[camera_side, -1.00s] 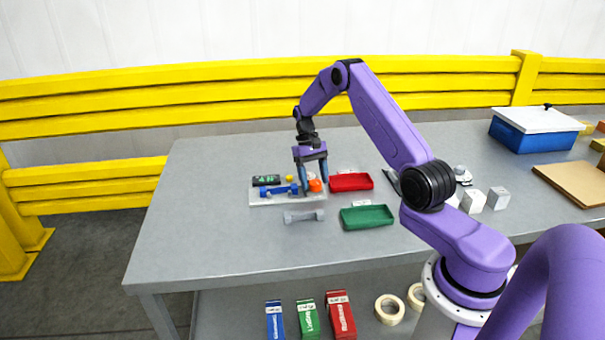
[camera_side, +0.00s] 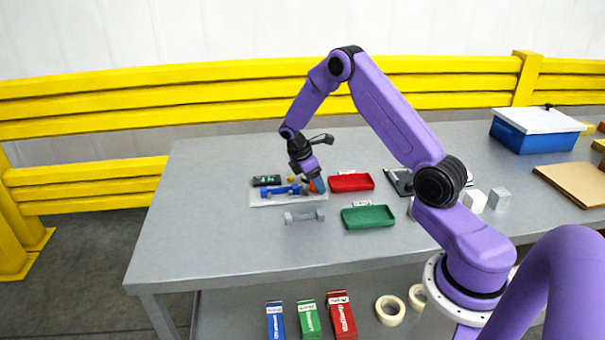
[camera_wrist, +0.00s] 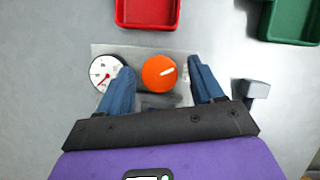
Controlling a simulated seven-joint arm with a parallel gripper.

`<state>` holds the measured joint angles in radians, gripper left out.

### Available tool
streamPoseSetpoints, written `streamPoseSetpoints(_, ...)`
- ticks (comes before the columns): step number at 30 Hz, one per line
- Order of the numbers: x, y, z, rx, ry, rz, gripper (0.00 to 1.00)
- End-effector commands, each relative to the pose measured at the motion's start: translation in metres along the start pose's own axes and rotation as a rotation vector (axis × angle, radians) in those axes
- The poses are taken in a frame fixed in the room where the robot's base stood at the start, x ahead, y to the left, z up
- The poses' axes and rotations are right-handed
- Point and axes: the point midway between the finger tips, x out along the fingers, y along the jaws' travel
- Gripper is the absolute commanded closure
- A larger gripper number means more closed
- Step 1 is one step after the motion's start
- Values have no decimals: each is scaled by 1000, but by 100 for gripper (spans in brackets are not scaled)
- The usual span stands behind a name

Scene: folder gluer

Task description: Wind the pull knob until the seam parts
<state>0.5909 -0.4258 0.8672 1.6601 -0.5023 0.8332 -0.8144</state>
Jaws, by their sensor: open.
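In the side view my gripper (camera_side: 318,184) is tilted and low over the right end of the plate (camera_side: 262,202), hiding most of the knob. A round white gauge with a red needle (camera_wrist: 105,74) is left of the knob. A blue clamp-like part (camera_side: 281,190) lies on the plate. The seam cannot be made out.
A red tray (camera_side: 351,182) and a green tray (camera_side: 368,217) stand right of the plate. A grey bar-shaped part (camera_side: 305,216) lies in front of it. A black display box (camera_side: 267,180) is at the plate's back left. The table's left side is clear.

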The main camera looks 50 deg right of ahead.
Motion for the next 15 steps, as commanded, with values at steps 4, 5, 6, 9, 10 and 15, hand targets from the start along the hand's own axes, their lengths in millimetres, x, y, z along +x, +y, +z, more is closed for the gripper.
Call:
streamPoseSetpoints(4, 0, -1, 1, -146, 1, 62, 33)
streamPoseSetpoints(5, 0, -1, 1, -175, 0, 73, 33)
streamPoseSetpoints(6, 0, -2, 1, -211, 0, 88, 33)
streamPoseSetpoints(9, 0, -2, 1, -298, 1, 125, 33)
streamPoseSetpoints(10, 0, -2, 1, -321, 0, 135, 33)
streamPoseSetpoints(15, 0, -3, 1, -449, 1, 188, 33)
